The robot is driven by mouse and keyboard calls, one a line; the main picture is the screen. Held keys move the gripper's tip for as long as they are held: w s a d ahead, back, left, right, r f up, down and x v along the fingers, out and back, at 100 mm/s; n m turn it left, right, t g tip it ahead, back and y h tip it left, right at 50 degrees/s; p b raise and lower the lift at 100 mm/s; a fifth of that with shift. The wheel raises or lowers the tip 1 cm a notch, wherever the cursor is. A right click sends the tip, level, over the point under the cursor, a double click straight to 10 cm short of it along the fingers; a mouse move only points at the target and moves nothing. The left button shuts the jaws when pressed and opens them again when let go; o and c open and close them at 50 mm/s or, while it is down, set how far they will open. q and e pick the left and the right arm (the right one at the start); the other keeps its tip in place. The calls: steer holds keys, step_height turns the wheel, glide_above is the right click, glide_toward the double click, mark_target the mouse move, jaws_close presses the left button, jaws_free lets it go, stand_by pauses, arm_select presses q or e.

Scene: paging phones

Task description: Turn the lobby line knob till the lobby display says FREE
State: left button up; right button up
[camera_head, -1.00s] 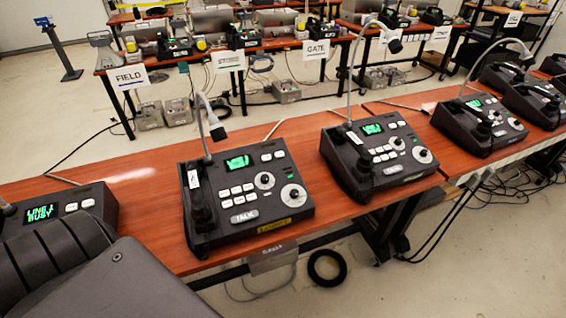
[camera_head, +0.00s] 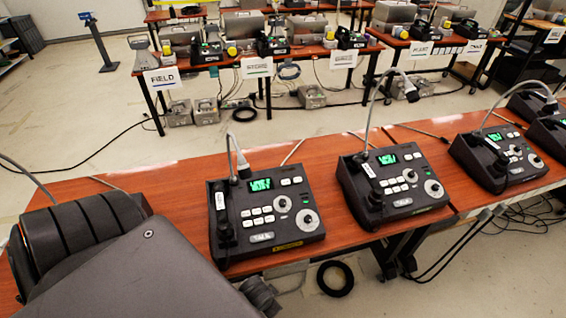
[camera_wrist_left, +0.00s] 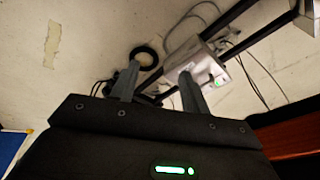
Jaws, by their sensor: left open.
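A dark paging console (camera_head: 235,262) stands on the front of the wooden table, with a lit green display (camera_head: 261,185), small white buttons, a round pale knob (camera_head: 307,220) and a yellow label (camera_head: 288,246). I cannot read its display or label, so I cannot tell whether it is the lobby console. A similar console (camera_head: 372,215) stands to its right, with its own display and knob. My left arm covers the table's left end. In the left wrist view my left gripper (camera_wrist_left: 158,88) is open and empty, its fingers over the floor. My right gripper is not in view.
The wooden table (camera_head: 165,180) has bare surface left of the console. More consoles stand at the right. A black ring (camera_head: 335,278) lies on the floor. A back table (camera_head: 225,62) holds more equipment, with signs such as FIELD (camera_head: 162,79).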

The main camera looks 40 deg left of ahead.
arm_select(q)
step_height(320, 180, up, 7)
steer(key=w+p, duration=0.2)
steer(key=w, duration=0.1)
steer(key=n+y+p, duration=0.2)
steer(key=n+p, duration=0.1)
steer(key=n, duration=0.4)
glide_toward(283, 202)
steer(key=s+d+f, duration=0.6)
steer(key=shift+s+d+f, duration=0.15)
steer(key=shift+s+f, duration=0.15)
steer(key=shift+f, duration=0.05)
steer(key=w+a+r+n+y+p, duration=0.1)
steer(key=w+a+r+n+p, duration=0.1)
steer(key=w+a+r+n, duration=0.35)
steer(key=shift+n, duration=0.35)
steer(key=x, duration=0.5)
steer(key=w+x, duration=0.1)
steer(key=x, duration=0.2)
steer(key=shift+w+r, duration=0.1)
steer(key=shift+r, duration=0.05)
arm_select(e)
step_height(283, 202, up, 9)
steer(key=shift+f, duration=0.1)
arm_select(q)
steer(key=c, duration=1)
